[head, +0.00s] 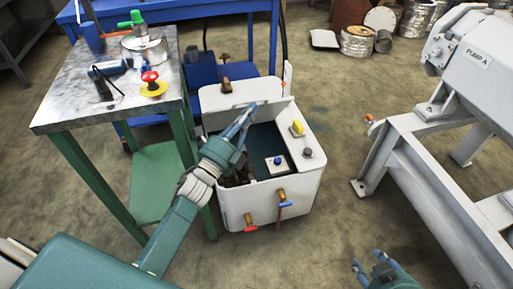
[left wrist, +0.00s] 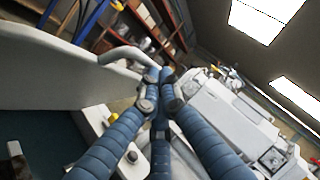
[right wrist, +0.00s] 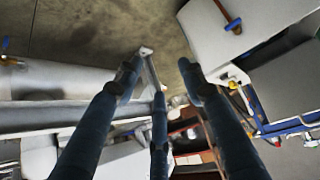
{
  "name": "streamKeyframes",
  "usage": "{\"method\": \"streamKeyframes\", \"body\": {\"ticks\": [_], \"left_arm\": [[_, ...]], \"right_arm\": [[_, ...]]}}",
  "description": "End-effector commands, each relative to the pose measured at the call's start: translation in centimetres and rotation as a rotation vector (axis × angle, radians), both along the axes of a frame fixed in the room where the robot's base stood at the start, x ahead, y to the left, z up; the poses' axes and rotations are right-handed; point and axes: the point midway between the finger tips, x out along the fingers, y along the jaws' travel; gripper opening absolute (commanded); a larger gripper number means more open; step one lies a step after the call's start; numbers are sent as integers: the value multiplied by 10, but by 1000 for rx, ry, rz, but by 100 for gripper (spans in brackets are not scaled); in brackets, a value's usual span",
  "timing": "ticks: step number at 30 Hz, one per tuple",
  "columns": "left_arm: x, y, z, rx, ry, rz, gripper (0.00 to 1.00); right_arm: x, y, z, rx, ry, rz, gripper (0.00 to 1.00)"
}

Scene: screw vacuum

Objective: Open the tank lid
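The white tank (head: 297,190) stands on the floor at the middle of the head view. Its top shows a dark green opening, and a white lid-like panel (head: 243,92) with a thin upright bar (head: 288,76) is at its back. My left gripper (head: 252,105) is over the opening with its fingers drawn together. In the left wrist view, a pale panel (left wrist: 60,70) fills the left, and a bent white handle (left wrist: 128,54) ends behind the fingertips; they look apart from it in the head view. My right gripper (head: 366,262) is open and empty, low right of the tank.
A metal-topped table (head: 62,103) with green legs, holding a pot and small tools, stands close left of the tank. A grey pump frame (head: 425,185) stands at the right. Blue and red valves stick out of the tank's front. Floor is clear between tank and pump.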

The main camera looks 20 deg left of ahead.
Motion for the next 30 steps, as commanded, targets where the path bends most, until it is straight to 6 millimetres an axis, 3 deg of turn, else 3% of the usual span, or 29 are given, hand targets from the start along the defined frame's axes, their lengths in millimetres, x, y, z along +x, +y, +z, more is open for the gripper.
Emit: {"method": "streamKeyframes", "body": {"ticks": [6, 8, 14, 30], "left_arm": [[8, 6, 13, -20, 30, 1, 0], [10, 8, 15, -26, 38, 1, 0], [18, 13, 23, -45, 65, 2, 0], [33, 23, 33, -81, 120, 1, 0]], "right_arm": [[-85, -26, -29, -73, 348, -29, 40], [-96, -29, -28, -81, 391, -31, 40], [-98, -29, -15, -82, 396, -31, 40], [-83, -25, -103, -85, 440, -23, 40]]}}
